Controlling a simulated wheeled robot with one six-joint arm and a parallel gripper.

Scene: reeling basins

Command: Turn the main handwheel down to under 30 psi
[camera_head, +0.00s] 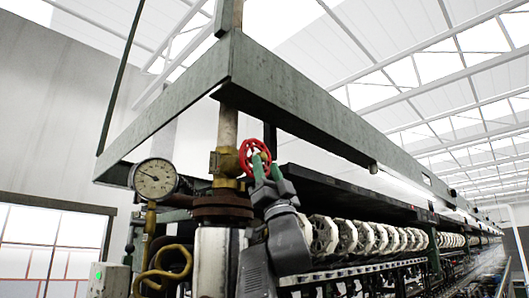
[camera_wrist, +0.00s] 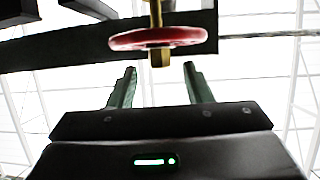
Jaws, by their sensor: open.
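The red main handwheel (camera_head: 246,150) sits on a brass valve on the vertical pipe in the head view. In the wrist view the handwheel (camera_wrist: 158,38) is nearly edge-on, just beyond the fingertips. My gripper (camera_head: 261,163) is in front of the wheel and overlaps it in the head view. In the wrist view my gripper (camera_wrist: 160,67) is open, its green fingers apart with nothing between them. A small gap shows between fingertips and wheel. The pressure gauge (camera_head: 154,178) is left of the pipe; its needle points to the upper left, and its numbers are too small to read.
A coiled brass tube (camera_head: 165,268) hangs below the gauge. A grey-green beam frame (camera_head: 290,100) runs overhead. A row of white reels (camera_head: 345,236) stretches away to the right. A grey box with a green light (camera_head: 108,280) stands at lower left.

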